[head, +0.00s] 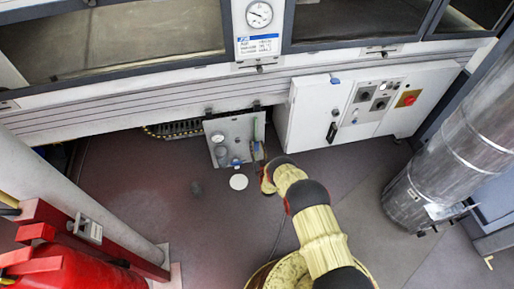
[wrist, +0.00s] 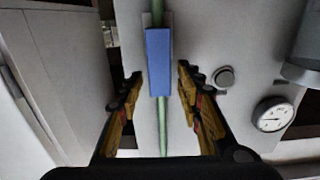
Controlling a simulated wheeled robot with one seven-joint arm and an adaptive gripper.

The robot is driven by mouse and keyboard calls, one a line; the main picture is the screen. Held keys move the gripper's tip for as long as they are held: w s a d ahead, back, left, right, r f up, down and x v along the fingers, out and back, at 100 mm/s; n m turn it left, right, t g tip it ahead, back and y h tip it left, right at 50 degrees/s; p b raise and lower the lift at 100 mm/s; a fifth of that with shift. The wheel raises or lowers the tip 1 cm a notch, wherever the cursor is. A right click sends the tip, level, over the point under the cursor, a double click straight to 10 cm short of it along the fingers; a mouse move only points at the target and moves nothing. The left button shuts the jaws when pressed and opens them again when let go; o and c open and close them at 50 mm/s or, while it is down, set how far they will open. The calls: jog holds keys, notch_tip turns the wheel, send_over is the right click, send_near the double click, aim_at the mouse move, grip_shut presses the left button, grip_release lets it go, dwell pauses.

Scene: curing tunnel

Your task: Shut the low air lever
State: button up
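A pale panel (head: 222,150) with a gauge stands low under the long machine in the head view; it fills much of the wrist view (wrist: 215,28). A blue lever handle (wrist: 158,60) lies along a thin green pipe (wrist: 162,130), roughly in line with it, in the wrist view. I take it to be the low air lever. My gripper (wrist: 157,78) is open, with one yellow finger on each side of the lever's lower end. I see gaps on both sides; contact is not visible. In the head view my gripper (head: 263,168) is at the panel's right edge, small and partly hidden.
A white cabinet (head: 310,115) with a black handle stands right of the panel. A gauge (wrist: 272,114) and a round knob (wrist: 224,77) sit right of my fingers. A metal duct (head: 465,150) stands at right, a red extinguisher (head: 75,270) at lower left.

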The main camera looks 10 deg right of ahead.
grip_shut()
dwell(0.7)
